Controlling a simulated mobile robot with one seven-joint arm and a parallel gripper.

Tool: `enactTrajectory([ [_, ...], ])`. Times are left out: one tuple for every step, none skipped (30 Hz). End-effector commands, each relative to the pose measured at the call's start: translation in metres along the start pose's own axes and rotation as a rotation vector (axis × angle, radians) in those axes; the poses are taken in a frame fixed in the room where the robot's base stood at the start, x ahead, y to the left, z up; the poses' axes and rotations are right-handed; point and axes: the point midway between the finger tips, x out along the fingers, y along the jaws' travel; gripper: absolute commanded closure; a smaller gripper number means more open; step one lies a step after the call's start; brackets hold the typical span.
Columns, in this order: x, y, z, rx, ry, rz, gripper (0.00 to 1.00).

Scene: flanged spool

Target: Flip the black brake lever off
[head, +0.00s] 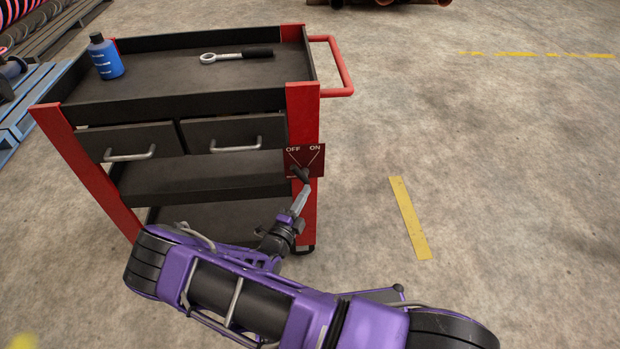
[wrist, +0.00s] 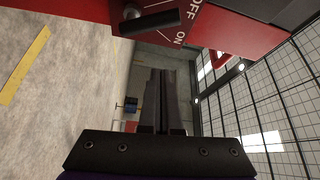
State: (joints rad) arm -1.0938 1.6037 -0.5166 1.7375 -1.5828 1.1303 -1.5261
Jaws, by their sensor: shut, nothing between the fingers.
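The black brake lever (head: 299,174) is on a dark red plate (head: 317,170) marked OFF at left and ON at right, on the cart's front right post. In the head view it leans up and left, towards the OFF side; I cannot tell if it is fully over. In the wrist view the lever (wrist: 152,23) crosses the plate (wrist: 190,22) at the top. My gripper (head: 305,190) is shut and empty, just below the lever. In the wrist view its fingertips (wrist: 162,72) are beneath the lever; contact is not clear.
Open floor with yellow markings (head: 410,218) lies to the right.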

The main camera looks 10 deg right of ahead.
Motion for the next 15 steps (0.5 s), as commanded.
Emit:
enactTrajectory([
  [-0.009,0.001,0.000,-0.002,-0.002,0.000,1.00],
  [-0.013,0.002,0.000,-0.002,-0.003,0.000,1.00],
  [-0.017,0.003,0.000,-0.001,-0.002,0.000,1.00],
  [-0.020,0.004,-0.001,-0.001,-0.001,0.000,1.00],
  [-0.023,0.004,-0.001,-0.001,0.000,0.000,1.00],
  [-0.025,0.005,-0.001,-0.001,0.000,0.000,1.00],
  [-0.027,0.005,-0.001,-0.001,-0.001,0.000,1.00],
  [-0.028,0.005,-0.001,-0.001,-0.001,0.000,1.00],
  [-0.029,0.005,-0.001,-0.001,-0.001,-0.001,1.00],
  [-0.030,0.005,-0.001,-0.001,-0.001,-0.001,1.00],
  [-0.030,0.005,-0.001,-0.001,0.000,-0.001,1.00],
  [-0.030,0.005,-0.001,-0.001,0.000,-0.001,1.00],
  [-0.030,0.005,-0.001,-0.001,0.000,-0.001,1.00],
  [-0.030,0.005,-0.001,-0.001,0.000,-0.001,1.00],
  [-0.030,0.005,-0.001,-0.001,0.000,-0.001,1.00],
])
